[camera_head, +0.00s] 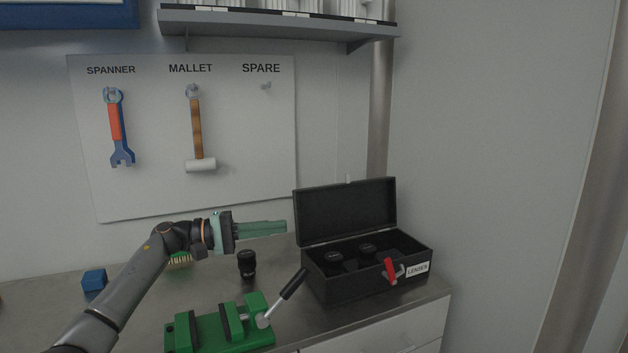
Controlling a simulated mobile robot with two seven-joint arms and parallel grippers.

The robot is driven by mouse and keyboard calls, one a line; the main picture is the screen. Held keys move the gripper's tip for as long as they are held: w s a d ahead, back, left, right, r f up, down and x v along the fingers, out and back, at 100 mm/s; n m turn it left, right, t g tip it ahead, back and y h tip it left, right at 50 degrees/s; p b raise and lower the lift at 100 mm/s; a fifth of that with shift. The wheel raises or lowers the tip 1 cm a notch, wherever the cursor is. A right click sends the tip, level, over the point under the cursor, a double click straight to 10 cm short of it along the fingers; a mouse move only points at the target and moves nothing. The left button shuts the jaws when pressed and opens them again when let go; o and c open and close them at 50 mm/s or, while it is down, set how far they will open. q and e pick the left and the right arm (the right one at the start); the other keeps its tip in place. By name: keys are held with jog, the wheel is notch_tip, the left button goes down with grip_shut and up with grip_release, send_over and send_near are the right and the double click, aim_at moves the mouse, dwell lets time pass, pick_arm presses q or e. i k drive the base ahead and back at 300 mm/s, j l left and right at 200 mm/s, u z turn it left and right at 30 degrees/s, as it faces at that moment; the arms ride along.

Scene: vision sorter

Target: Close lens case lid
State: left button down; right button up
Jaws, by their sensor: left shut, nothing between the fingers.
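The black lens case (335,288) stands at the right end of the worktop, with a label reading LENSES and a red latch (389,271) on its front. Its lid (346,212) is open and stands upright at the back. Dark lenses (367,250) sit inside the case. My left gripper (286,228) is shut and empty, pointing right, just left of the lid in the picture. I cannot tell its exact distance from the lid. My right gripper is not in view.
A green vise (207,330) with a black-tipped handle (294,283) stands left of the case. A black lens (246,264) stands upright behind it, and a blue block (94,279) lies at left. A tool board (240,150) and a shelf (270,24) are on the wall.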

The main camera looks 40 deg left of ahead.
aim_at(323, 214)
jog(key=i+j, duration=0.65)
jog(key=j, duration=0.2)
